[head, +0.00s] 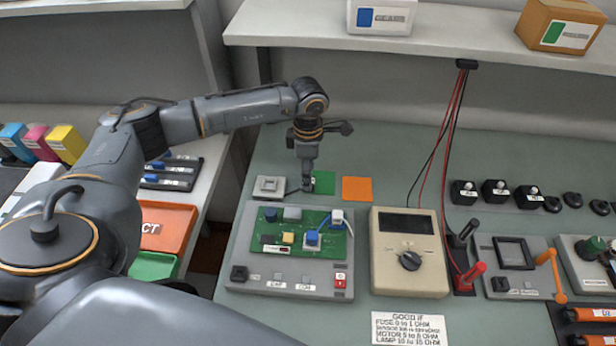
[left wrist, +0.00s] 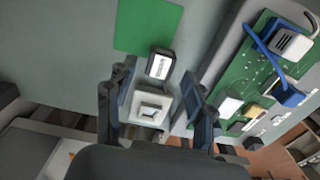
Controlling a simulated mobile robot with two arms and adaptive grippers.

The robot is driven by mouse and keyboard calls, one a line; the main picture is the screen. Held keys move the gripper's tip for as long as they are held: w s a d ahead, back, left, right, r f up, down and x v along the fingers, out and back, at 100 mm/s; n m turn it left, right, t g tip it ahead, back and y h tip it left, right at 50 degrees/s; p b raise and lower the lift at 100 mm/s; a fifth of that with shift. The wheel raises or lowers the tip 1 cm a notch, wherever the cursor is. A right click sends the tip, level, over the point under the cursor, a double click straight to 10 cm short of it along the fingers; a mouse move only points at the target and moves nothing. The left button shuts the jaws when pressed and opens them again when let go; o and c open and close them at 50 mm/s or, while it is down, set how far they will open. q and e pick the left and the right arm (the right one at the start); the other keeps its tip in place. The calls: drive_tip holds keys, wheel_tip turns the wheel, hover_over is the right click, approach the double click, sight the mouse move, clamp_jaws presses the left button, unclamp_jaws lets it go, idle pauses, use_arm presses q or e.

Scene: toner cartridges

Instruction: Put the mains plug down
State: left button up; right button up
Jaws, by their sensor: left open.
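My left gripper (head: 307,186) points down at the bench by the left edge of the green square (head: 325,181). In the left wrist view my left gripper (left wrist: 157,78) is open, its two fingers apart. A small dark block with a white labelled face, which looks like the mains plug (left wrist: 159,65), lies near the fingertips, close to the edge of the green square (left wrist: 147,26). I cannot tell whether a finger touches it. In the head view the gripper mostly hides it. A pale square box (head: 269,187) stands just left; it shows between the fingers in the wrist view (left wrist: 150,107).
An orange square (head: 357,189) lies right of the green one. A grey tray with a circuit board (head: 240,291) is in front, beside a beige meter (head: 405,268). Black and red leads (head: 447,140) hang from the shelf. Bench behind the squares is clear.

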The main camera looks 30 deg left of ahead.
use_arm(q)
wheel_tip(320, 180, up, 10)
drive_tip(key=b, duration=0.1)
drive_tip(key=shift+b, duration=0.35)
drive_tip(key=shift+f, duration=0.15)
